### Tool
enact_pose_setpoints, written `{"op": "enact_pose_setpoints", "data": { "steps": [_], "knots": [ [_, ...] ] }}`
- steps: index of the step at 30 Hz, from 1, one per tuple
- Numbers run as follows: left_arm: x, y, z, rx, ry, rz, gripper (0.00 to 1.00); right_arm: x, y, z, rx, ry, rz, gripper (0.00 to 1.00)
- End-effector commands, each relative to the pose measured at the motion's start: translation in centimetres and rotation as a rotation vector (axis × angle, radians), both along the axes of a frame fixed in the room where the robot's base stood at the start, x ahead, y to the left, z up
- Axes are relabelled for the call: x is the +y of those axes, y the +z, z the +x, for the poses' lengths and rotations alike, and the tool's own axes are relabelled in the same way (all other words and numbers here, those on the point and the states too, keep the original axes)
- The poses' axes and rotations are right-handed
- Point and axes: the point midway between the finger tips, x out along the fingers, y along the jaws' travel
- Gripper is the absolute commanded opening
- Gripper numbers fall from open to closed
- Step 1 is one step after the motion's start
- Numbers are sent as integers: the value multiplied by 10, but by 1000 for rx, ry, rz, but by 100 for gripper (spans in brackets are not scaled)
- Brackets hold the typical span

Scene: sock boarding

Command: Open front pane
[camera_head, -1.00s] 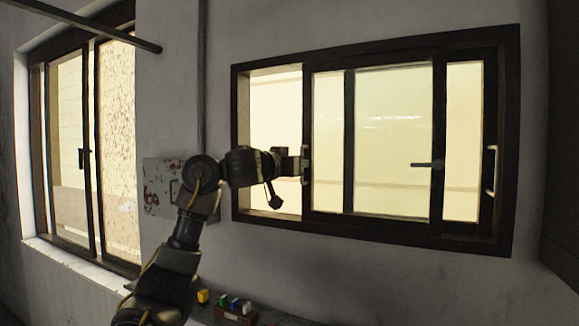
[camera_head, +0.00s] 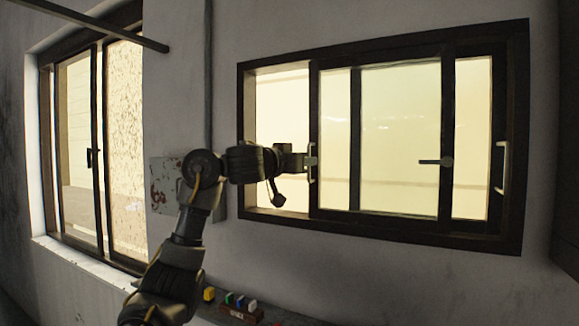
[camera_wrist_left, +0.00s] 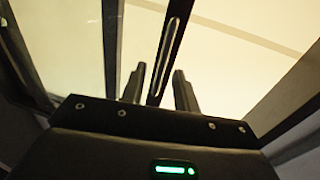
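The wide dark-framed window (camera_head: 245,140) fills the right of the head view. Its front pane (camera_head: 400,130) has a dark frame and a pale upright handle (camera_head: 312,178) on its left edge. Left of that edge is a bright gap. My left gripper (camera_head: 309,161) is at this handle, about halfway up. In the left wrist view, the handle bar (camera_wrist_left: 166,55) runs between the two separated fingertips (camera_wrist_left: 158,82), nearer the left one; contact cannot be told. My right gripper is not in view.
Another upright handle (camera_head: 503,168) is on the window's right side, and a dark latch (camera_head: 437,162) sits on the middle upright. A second window (camera_head: 98,150) is on the left wall. Small coloured blocks (camera_head: 230,300) lie low, beside my left arm. A dark bar (camera_head: 100,30) crosses the upper left.

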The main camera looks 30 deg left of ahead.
Motion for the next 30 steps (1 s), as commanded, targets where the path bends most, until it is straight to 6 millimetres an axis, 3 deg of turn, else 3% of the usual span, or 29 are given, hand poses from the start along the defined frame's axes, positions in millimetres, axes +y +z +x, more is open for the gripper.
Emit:
{"op": "enact_pose_setpoints", "data": {
  "steps": [5,15,30],
  "knots": [
    [5,-4,-37,-9,3,4,30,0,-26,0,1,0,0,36],
    [10,0,-81,-7,4,5,30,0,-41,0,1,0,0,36],
    [10,-1,-91,0,2,0,30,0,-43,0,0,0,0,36]
  ]
}}
